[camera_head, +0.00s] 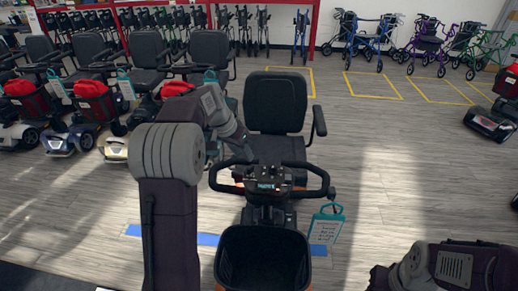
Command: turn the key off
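A mobility scooter stands in front of me, with a black seat (276,103), looped handlebars (312,168) and a dark control console (268,175) with a small teal display or label. The key is too small to make out on the console. My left arm reaches up from the lower left and bends down toward the console. My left gripper (244,154) is near the console's far left side, in front of the seat. Its fingers are too small and dark to tell open from shut, and I cannot tell whether it touches anything. My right forearm shows at the lower right; its gripper is not visible.
A black front basket (263,259) lies on the near side of the console. A teal tag (326,224) hangs at the right handlebar. Parked scooters (90,95) line the left; walkers and rollators (430,45) stand at the back.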

